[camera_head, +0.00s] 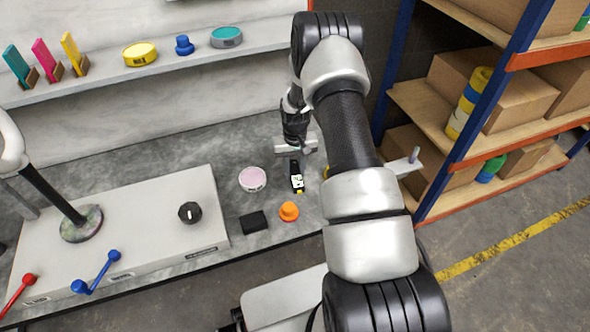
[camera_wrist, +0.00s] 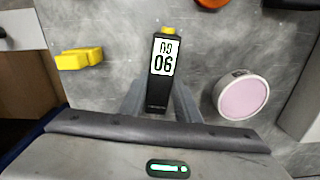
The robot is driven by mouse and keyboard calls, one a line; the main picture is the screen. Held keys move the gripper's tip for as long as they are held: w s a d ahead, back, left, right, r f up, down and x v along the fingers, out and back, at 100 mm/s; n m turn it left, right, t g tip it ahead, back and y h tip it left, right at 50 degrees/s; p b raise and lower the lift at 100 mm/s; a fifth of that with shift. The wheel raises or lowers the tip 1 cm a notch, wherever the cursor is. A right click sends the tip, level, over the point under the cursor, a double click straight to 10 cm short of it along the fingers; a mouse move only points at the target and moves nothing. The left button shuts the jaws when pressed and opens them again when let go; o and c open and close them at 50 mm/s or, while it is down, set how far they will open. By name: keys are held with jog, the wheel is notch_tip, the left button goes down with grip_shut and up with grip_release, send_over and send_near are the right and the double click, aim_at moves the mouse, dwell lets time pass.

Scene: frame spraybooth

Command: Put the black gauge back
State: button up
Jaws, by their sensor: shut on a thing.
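The black gauge (camera_head: 296,176) is a slim dark body with a white display and a yellow tip. In the head view my gripper (camera_head: 298,157) is over the grey worktop, right of the pink-topped round tin. I cannot tell whether the gauge touches the worktop.
Near the gauge are the pink-topped tin (camera_head: 253,179), an orange knob (camera_head: 289,212), a black block (camera_head: 253,222) and a yellow block (camera_wrist: 79,59). A wall shelf (camera_head: 110,84) holds coloured pieces and tins. A blue-orange rack (camera_head: 470,125) stands at right.

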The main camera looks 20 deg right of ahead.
jog(key=o, duration=1.2)
jog(key=shift+r, duration=0.1)
